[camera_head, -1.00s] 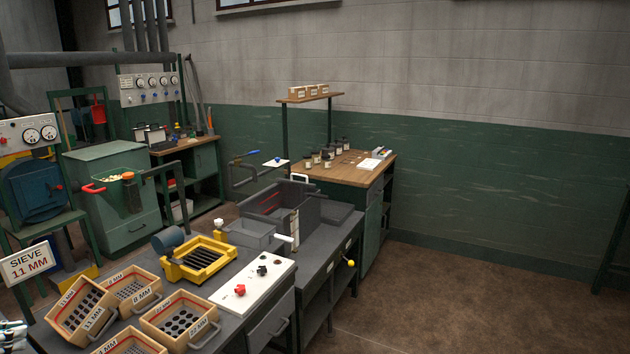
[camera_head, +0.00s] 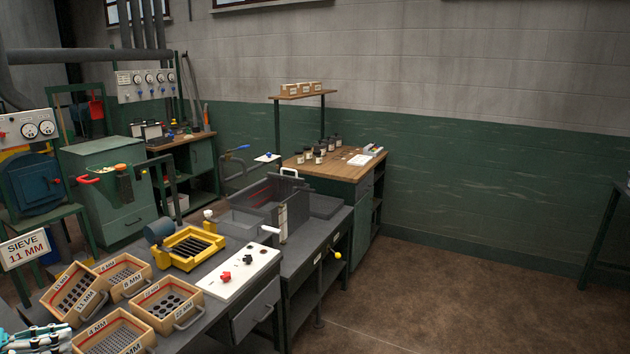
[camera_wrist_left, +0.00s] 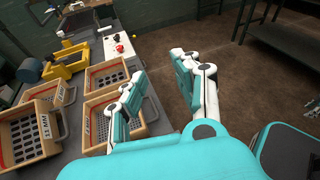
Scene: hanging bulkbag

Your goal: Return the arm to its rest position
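My left gripper (camera_head: 38,338) shows at the bottom left corner of the head view, at the front of the bench beside the sieve boxes. In the left wrist view the left gripper (camera_wrist_left: 158,88) has its two teal and white fingers spread apart, with nothing between them. It is over the bench's edge, with the floor seen beyond it. The right gripper is in neither view.
Wooden sieve boxes (camera_head: 114,338) stand on the grey bench close to my left gripper. Behind them are a yellow frame (camera_head: 190,262) and a white panel with knobs (camera_head: 246,268). The floor (camera_head: 440,300) to the right is clear.

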